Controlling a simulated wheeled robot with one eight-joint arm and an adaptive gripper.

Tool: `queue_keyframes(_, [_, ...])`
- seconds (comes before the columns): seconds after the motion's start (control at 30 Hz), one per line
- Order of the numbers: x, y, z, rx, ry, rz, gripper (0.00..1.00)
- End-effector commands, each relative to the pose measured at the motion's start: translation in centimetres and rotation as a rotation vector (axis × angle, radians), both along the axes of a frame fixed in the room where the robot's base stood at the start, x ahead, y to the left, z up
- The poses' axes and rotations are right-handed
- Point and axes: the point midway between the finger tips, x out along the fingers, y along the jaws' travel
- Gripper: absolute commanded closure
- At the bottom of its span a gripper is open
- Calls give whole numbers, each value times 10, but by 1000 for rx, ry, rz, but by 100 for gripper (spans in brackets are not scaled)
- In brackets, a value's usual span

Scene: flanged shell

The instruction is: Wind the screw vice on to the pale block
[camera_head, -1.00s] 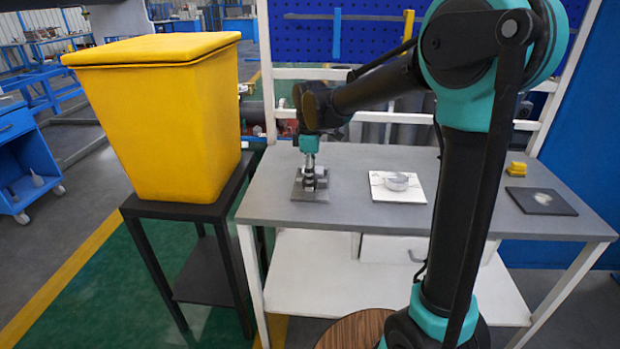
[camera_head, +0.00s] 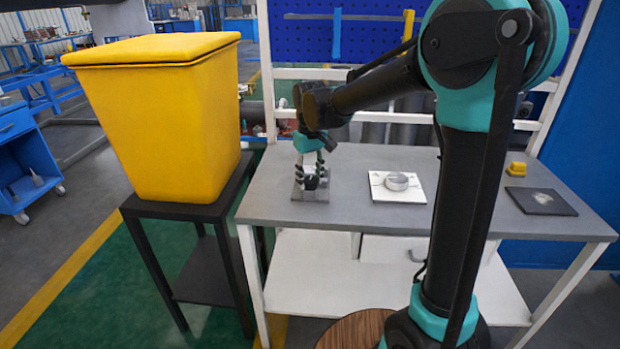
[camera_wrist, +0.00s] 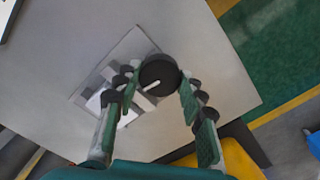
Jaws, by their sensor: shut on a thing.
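The screw vice (camera_head: 299,194) stands on a flat grey base plate at the left part of the grey table. In the wrist view, the vice (camera_wrist: 107,73) has grey blocks on its plate and a round black knob (camera_wrist: 157,73) with a white pointer mark. My gripper (camera_head: 311,180) points down over the vice. In the wrist view, my gripper (camera_wrist: 158,84) has one finger on each side of the knob and is shut on it. Pale faces show beside and below the knob, but I cannot tell which is the pale block. The fingers partly hide the vice.
A white plate with a round metal ring (camera_head: 397,181) lies on the table right of the vice. A dark square plate (camera_head: 541,201) and a small yellow object (camera_head: 517,169) are at the right end. A yellow bin (camera_head: 165,120) stands on a black stand left of the table.

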Motion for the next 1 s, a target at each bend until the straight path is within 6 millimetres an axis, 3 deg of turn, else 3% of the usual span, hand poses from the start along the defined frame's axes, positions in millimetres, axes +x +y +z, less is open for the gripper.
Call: queue_keyframes(1.0, [1, 0, 0, 1, -2, -913, 89])
